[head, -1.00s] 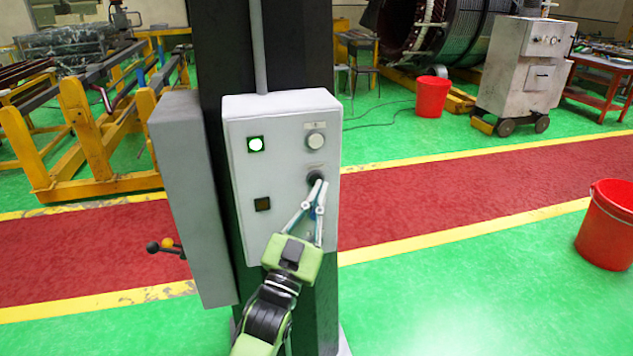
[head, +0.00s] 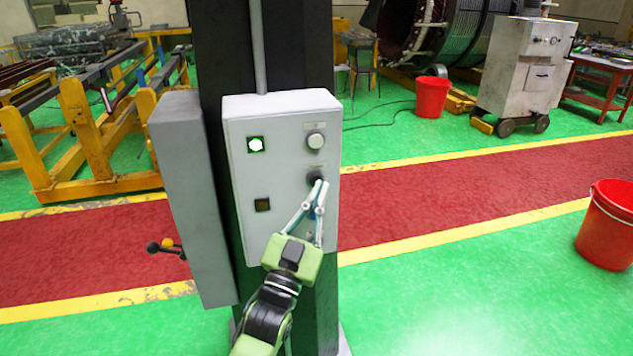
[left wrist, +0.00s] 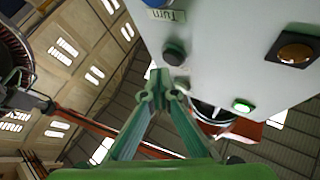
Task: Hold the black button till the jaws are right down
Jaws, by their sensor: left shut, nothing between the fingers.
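The black button (head: 315,179) is on the front of a light grey control box, below a white button (head: 316,141). My left gripper (head: 322,183) is shut and empty, its fingertips at the black button and partly covering it. In the left wrist view the black button (left wrist: 174,52) stands out from the panel, close beside the fingertips (left wrist: 164,76). I cannot tell whether they touch it or how far it is pushed in. No jaws that I can identify show. My right gripper is not in view.
The control box (head: 285,111) is fixed to a dark column (head: 298,45). It has a lit green lamp (head: 255,144) and a dim amber lamp (head: 262,204). A blue button (left wrist: 155,3) is partly visible. A lever (head: 163,246) sticks out at the left. Red buckets stand to the right.

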